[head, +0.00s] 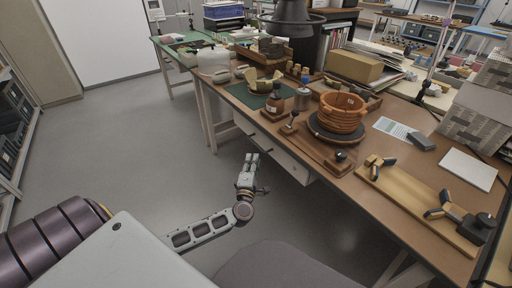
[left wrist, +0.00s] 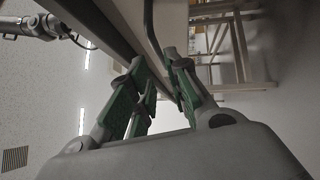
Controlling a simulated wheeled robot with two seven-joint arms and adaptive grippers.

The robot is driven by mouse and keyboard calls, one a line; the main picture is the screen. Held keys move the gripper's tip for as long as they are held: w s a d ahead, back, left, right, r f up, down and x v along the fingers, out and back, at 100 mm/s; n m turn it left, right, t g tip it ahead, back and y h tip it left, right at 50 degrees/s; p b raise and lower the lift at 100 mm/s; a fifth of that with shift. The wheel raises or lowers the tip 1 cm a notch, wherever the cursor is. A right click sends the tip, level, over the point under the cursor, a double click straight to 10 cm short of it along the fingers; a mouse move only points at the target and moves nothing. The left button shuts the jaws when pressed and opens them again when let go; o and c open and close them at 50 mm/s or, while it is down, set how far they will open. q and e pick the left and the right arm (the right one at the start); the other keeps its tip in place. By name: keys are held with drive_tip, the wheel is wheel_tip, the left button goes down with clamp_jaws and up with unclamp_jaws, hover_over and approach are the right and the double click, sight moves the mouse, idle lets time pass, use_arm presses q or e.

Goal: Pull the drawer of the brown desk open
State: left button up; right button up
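The brown desk (head: 395,105) runs along the right of the head view. Under its top, the pale drawer front (head: 285,158) faces the open floor and looks shut or nearly so. My left gripper (head: 251,157) is in front of the drawer, fingers pointing toward the desk. In the left wrist view its green-padded fingers (left wrist: 160,88) are apart. A dark curved bar (left wrist: 149,30), perhaps the drawer handle, runs down toward the gap between them. I cannot tell whether they touch it. My right gripper is in neither view.
On the desk stand an orange coiled pot (head: 341,112), a green mat (head: 258,95) and a wooden board (head: 415,208) near the front edge. A grey rounded seat (head: 290,268) is at the bottom. The floor left of the desk is clear.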

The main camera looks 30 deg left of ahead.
sight(256, 145)
use_arm(q)
drive_tip(key=b+x, duration=0.2)
drive_tip(key=x, duration=0.6)
drive_tip(key=shift+w+a, duration=0.15)
drive_tip(key=shift+w, duration=0.25)
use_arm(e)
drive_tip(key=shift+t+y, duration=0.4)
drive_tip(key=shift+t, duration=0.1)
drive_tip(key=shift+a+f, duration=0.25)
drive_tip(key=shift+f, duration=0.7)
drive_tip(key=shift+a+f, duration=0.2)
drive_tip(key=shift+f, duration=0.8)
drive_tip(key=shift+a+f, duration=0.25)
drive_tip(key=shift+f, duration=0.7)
use_arm(q)
drive_tip(key=shift+c, duration=0.4)
clamp_jaws()
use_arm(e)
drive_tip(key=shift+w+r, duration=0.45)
